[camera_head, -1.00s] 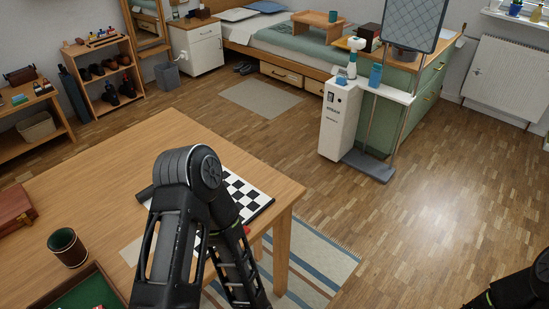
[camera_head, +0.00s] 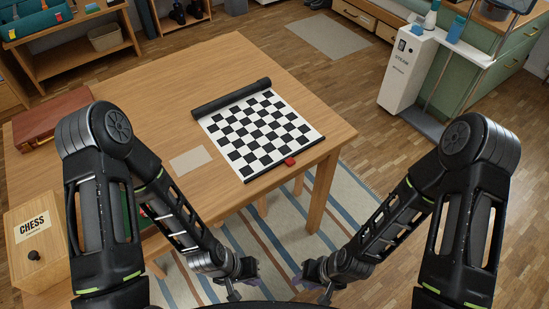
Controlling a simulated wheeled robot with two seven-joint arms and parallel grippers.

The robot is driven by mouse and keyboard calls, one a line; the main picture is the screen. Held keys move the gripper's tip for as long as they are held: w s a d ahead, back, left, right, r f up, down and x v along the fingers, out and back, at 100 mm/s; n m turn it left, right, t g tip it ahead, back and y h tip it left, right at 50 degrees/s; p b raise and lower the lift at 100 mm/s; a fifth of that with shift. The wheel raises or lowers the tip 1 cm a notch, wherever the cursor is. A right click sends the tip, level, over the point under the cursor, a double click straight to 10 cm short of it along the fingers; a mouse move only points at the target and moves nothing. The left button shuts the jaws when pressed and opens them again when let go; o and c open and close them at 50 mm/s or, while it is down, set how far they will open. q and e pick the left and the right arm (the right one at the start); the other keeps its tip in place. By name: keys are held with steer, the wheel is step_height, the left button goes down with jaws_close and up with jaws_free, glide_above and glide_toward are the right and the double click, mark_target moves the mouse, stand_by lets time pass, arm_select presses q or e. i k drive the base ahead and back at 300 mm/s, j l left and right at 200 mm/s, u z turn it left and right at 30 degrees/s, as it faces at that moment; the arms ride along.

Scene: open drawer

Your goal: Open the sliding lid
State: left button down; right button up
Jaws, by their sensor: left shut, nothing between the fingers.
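A light wooden box (camera_head: 15,222) with a "CHESS" label and a dark round knob (camera_head: 34,255) on its face is at the lower left; I take this face to be the sliding lid. It looks closed, and my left arm covers part of its right side. My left gripper (camera_head: 236,292) is shut and empty at the bottom centre, well to the right of the box. My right gripper (camera_head: 326,293) is beside it on the right, far from the box; its fingers are too small and dark to read.
A wooden table (camera_head: 170,115) carries a partly rolled chessboard mat (camera_head: 260,130), a blank card (camera_head: 191,160), a brown case (camera_head: 50,118) and a small red object (camera_head: 290,162). A green-lined tray is mostly hidden behind my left arm. A striped rug (camera_head: 345,205) lies below.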

mark_target(35, 239)
steer(key=u, duration=2.15)
steer(key=k+l+z, duration=0.2)
